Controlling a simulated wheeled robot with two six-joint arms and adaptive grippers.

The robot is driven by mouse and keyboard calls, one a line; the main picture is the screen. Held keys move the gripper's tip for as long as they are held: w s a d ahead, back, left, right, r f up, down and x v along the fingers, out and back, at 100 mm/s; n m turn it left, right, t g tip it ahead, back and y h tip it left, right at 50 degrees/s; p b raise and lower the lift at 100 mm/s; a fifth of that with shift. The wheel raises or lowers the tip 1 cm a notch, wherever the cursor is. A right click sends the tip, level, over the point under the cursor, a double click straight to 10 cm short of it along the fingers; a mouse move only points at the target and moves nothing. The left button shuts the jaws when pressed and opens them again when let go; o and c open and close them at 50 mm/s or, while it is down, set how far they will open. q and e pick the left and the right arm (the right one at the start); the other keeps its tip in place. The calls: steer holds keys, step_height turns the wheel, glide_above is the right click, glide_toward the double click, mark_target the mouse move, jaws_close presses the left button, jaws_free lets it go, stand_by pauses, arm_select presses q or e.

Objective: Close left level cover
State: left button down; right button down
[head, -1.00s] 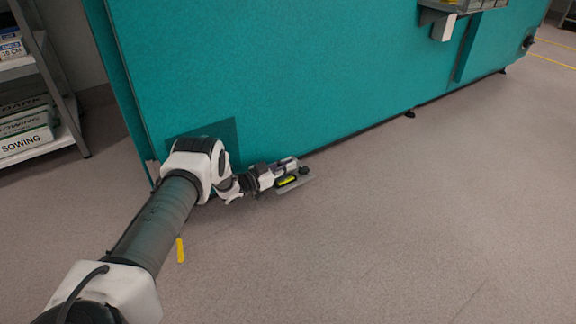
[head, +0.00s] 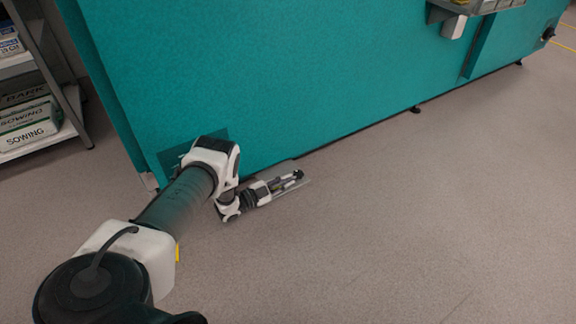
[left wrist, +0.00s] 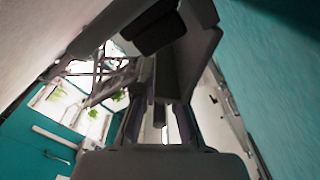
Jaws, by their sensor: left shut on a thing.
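The teal panel (head: 300,70) of a growth chamber runs across the head view. A thin grey flat piece (head: 298,189) sticks out low at its bottom edge, just above the floor; it looks like the level cover. My left gripper (head: 292,181) is at this piece, low beside the panel, with its fingers shut on it. The gripper hides much of the piece, so I cannot tell how far the cover is turned. In the left wrist view, a dark grey part (left wrist: 188,65) shows close up near the fingers. My right gripper is not in view.
A shelf rack (head: 38,85) with boxes stands at the far left. A grey ledge (head: 478,8) juts from the panel at the upper right, and small black feet (head: 415,109) stand under its edge. The floor in front is clear.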

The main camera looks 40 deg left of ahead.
arm_select(q)
steer(key=shift+s+d+f+m, duration=0.1)
steer(key=shift+d+f+m, duration=0.15)
steer(key=shift+f+m, duration=0.9)
steer(key=shift+s+d+f+m, duration=0.15)
steer(key=shift+f+m, duration=0.3)
steer(key=shift+m, duration=1.25)
steer(key=shift+s+d+f+m, duration=0.1)
steer(key=shift+d+f+m, duration=0.2)
steer(key=shift+f+m, duration=0.85)
steer(key=shift+w+r+m, duration=0.1)
steer(key=shift+r+m, duration=0.2)
steer(key=shift+r, duration=0.05)
steer(key=c, duration=1.3)
jaws_free()
steer(key=shift+f, duration=0.1)
steer(key=shift+o, duration=0.2)
steer(key=shift+a, duration=0.1)
